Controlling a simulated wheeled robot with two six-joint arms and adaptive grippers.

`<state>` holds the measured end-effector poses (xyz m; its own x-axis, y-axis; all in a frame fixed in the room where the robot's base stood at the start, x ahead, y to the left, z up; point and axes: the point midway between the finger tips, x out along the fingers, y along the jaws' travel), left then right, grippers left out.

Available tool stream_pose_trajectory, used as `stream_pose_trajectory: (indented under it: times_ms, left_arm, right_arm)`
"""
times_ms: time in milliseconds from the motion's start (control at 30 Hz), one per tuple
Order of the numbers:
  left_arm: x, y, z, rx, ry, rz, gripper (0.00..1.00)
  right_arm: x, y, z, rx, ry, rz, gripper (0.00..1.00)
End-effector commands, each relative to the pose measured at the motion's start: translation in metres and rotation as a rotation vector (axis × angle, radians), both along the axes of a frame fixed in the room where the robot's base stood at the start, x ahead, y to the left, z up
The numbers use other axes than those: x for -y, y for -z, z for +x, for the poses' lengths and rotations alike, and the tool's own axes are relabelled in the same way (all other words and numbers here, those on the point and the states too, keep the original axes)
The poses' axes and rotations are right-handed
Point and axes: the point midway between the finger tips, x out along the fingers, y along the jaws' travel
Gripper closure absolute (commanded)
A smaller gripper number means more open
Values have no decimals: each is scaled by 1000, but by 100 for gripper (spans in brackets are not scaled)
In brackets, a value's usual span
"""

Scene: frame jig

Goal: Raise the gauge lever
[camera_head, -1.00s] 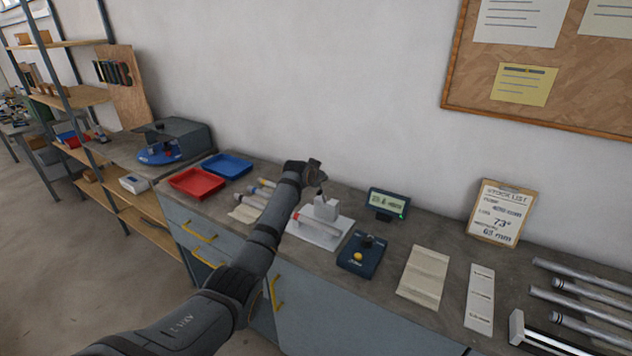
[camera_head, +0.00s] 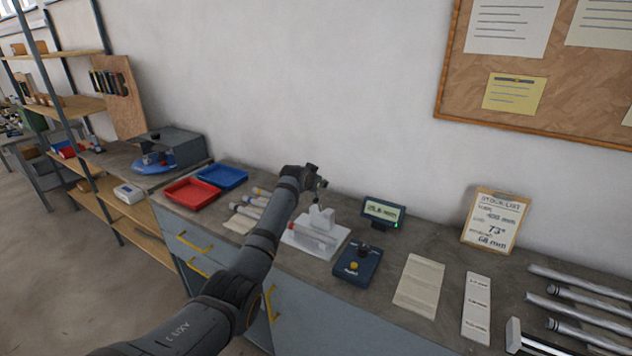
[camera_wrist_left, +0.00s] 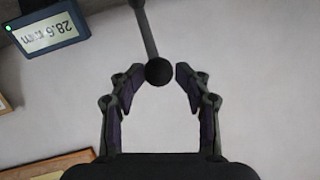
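The gauge (camera_head: 322,218) is a white block on a white base plate on the bench, with a pale tube with a red end lying at its front. Its lever, a thin grey rod with a black ball knob (camera_wrist_left: 158,71), shows in the left wrist view. My left gripper (camera_head: 316,180) is above the gauge. In the left wrist view its two fingers are apart, one on each side of the knob, with gaps visible. The gauge display (camera_head: 383,211) reads 28.6 mm in the left wrist view (camera_wrist_left: 48,30). My right gripper is not in view.
A dark blue box with a yellow button (camera_head: 357,262) sits right of the gauge. Red (camera_head: 192,191) and blue (camera_head: 222,177) trays and several tubes lie left. A clipboard (camera_head: 495,220) leans on the wall. Several metal tubes lie at the far right.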

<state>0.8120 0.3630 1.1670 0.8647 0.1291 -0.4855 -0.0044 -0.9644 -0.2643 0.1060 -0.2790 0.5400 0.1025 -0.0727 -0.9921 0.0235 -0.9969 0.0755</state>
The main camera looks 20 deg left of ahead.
Motion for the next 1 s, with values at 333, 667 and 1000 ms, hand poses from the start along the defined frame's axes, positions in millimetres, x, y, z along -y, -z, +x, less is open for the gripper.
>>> stream_pose_trajectory:
  times_ms: [333,667,1000]
  left_arm:
    - [0,3,-3,-7,0,-1,52]
    - [7,-22,-47,-4,0,3,52]
    - [14,-52,-98,-5,0,2,52]
  right_arm:
    - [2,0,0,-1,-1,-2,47]
    - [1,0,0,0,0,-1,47]
    - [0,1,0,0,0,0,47]
